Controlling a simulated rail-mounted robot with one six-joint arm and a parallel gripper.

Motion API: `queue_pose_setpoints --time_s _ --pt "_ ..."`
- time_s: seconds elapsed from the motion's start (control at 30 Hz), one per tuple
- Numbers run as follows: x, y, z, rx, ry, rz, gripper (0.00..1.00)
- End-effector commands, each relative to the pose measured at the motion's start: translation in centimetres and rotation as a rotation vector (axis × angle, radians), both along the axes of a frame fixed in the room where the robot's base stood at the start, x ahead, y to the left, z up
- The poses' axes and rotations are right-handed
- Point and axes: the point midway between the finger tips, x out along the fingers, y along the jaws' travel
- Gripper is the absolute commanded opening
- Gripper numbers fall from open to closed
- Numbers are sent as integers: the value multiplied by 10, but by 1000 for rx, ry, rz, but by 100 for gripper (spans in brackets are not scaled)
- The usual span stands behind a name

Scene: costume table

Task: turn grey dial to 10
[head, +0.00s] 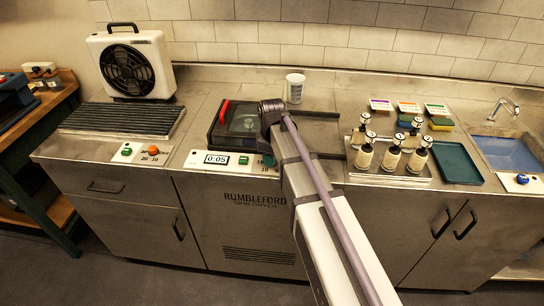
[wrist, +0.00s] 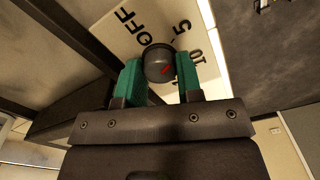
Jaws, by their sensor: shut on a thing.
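The grey dial (wrist: 157,58) is a dark round knob with a red mark on its face. It sits on a white panel (wrist: 106,27) printed OFF, 5 and 10. My gripper (wrist: 160,74) has its green-padded fingers on both sides of the dial, shut on it. The red mark lies on the right part of the knob; I cannot tell exactly which number it points to.
The panel has a display (head: 216,158) reading 0:05 and a green button (head: 243,160). A clear-lidded unit with a red handle (head: 223,112) stands just behind. A white cup (head: 295,87) is at the back. Bottles (head: 391,158) stand on a tray to the right.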

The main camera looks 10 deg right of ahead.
Motion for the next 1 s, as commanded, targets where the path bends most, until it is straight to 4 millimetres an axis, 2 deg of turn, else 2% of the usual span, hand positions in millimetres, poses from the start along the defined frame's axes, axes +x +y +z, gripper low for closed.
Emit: queue_pose_setpoints --time_s 0.6,1.0 --pt "0 0 0 0 1 -579 9" --pt "-1 0 0 0 1 -863 9"
